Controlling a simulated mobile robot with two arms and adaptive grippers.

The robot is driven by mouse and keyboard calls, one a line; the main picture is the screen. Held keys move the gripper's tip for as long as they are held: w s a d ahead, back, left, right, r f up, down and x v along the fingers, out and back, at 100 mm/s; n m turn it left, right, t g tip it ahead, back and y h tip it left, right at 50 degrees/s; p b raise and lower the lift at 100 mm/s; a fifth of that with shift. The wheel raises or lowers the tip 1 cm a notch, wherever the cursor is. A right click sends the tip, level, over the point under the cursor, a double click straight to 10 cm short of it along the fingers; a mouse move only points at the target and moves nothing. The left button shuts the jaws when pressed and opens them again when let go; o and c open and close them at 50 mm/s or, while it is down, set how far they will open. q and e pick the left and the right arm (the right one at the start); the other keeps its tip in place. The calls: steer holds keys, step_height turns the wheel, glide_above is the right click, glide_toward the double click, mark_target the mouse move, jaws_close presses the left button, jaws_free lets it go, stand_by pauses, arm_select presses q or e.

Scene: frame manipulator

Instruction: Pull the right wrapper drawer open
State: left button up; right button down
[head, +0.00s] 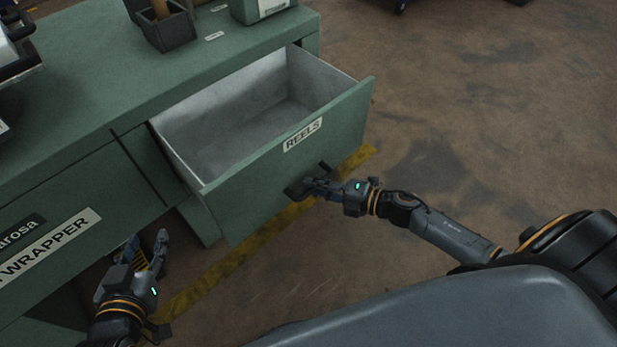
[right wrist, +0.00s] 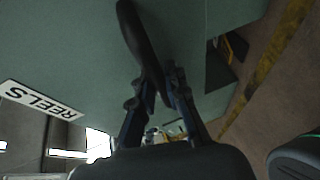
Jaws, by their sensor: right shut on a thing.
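The right wrapper drawer (head: 262,178) is a green drawer with a white "REELS" label (head: 303,134). It stands well out from the cabinet, and its grey inside is empty. My right gripper (head: 309,187) is shut on the drawer's dark handle (head: 294,191) at the front face. In the right wrist view the fingers (right wrist: 161,88) close around the dark handle bar (right wrist: 138,40), with the label at the left. My left gripper (head: 148,251) hangs in front of the cabinet, left of the drawer, with its fingers apart and nothing between them.
The green cabinet (head: 75,90) carries a "WRAPPER" label (head: 50,246) on its front. Dark bins (head: 165,25) and a green box (head: 262,8) stand on its top. A yellow floor stripe (head: 240,254) runs below the drawer. The brown floor at the right is clear.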

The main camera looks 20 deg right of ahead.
steer(key=shift+s+d, duration=0.1)
steer(key=shift+s, duration=0.25)
arm_select(q)
steer(key=shift+s+f, duration=0.3)
arm_select(e)
steer(key=c, duration=1.3)
jaws_free()
steer(key=shift+c, duration=0.2)
steer(key=v, duration=1.2)
steer(key=shift+r, duration=0.1)
